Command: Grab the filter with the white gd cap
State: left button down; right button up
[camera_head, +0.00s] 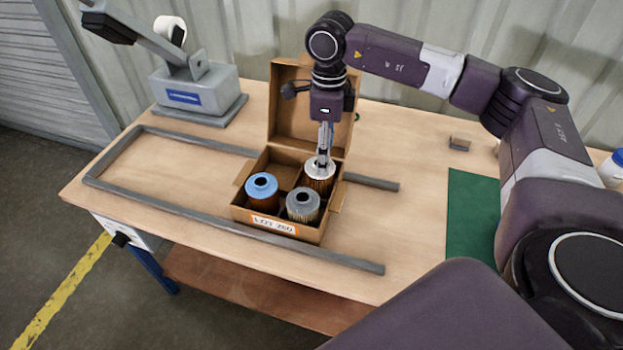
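A filter with a white cap (319,170) and a pleated tan body stands upright in the back right compartment of an open cardboard box (265,227). My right gripper (323,160) points straight down over this cap, its fingertips at the cap's middle. The fingers look close together, but I cannot tell whether they grip the cap, and they hide part of it. No lettering on the cap can be read. A blue-capped filter (262,187) and a grey-capped filter (303,205) stand in other compartments. My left gripper is not in view.
The box lid (298,104) stands open behind the compartments. A grey rail frame (215,208) lies around the box on the wooden table (400,205). A grey device (200,90) stands back left. A green mat (470,210) and small brown block (460,143) lie right.

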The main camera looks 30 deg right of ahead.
aim_at(323, 186)
jog(key=shift+w+f, duration=0.3)
jog(key=shift+f, duration=0.4)
jog(key=shift+w+d+f, duration=0.1)
jog(key=shift+w+f, duration=0.15)
jog(key=shift+w, duration=0.05)
jog(key=shift+w+f, duration=0.15)
jog(key=shift+f, duration=0.2)
jog(key=shift+s+f, duration=0.25)
jog(key=shift+f, duration=0.45)
jog(key=f, duration=0.1)
jog(key=f+p, duration=0.1)
jog(key=f, duration=0.2)
jog(key=shift+w+a+f+p, duration=0.35)
jog(key=shift+f, duration=0.25)
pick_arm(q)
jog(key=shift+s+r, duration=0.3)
pick_arm(e)
jog(key=shift+c, duration=0.5)
